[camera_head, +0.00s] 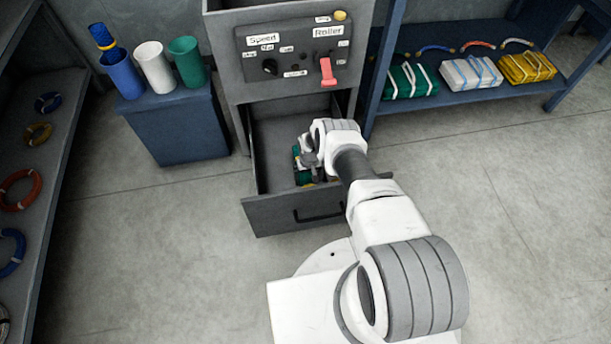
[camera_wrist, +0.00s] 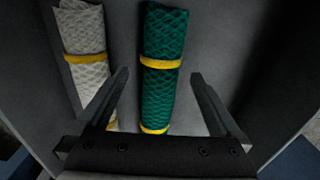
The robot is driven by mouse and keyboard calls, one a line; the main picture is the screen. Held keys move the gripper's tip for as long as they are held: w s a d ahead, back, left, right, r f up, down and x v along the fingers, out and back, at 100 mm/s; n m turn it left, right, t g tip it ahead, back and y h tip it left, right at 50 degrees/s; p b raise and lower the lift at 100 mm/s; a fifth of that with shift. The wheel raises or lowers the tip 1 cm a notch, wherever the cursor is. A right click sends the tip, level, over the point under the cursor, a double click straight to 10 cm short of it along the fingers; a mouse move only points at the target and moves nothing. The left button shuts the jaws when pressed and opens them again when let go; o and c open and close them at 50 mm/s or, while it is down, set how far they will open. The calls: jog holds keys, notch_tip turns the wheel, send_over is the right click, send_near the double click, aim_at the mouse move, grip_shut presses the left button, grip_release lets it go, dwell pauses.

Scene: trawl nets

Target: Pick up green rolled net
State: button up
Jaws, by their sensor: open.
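The green rolled net (camera_wrist: 163,35), tied with yellow bands, lies in the open drawer (camera_head: 290,213). In the wrist view it runs lengthwise from the top edge down between the fingers of my gripper (camera_wrist: 158,88). The gripper is open, with one finger on each side of the roll and gaps visible on both sides. In the head view only a small green part of the net (camera_head: 301,162) shows; my arm and gripper hide the rest. I cannot tell how high the fingers are above the drawer floor.
A white rolled net (camera_wrist: 86,45) lies left of the green one. The drawer walls stand close around. Above is a control panel (camera_head: 292,62). A blue cabinet with cups (camera_head: 180,125) stands left; a shelf with folded nets (camera_head: 470,88) stands right.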

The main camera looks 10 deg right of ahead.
aim_at(308, 182)
notch_tip(308, 182, down, 5)
jog(key=b, duration=0.2)
jog(key=shift+r+b, duration=0.15)
jog(key=shift+b, duration=0.2)
jog(key=shift+c, duration=0.2)
jog(key=shift+w+r, duration=0.1)
jog(key=shift+w, duration=0.05)
grip_shut()
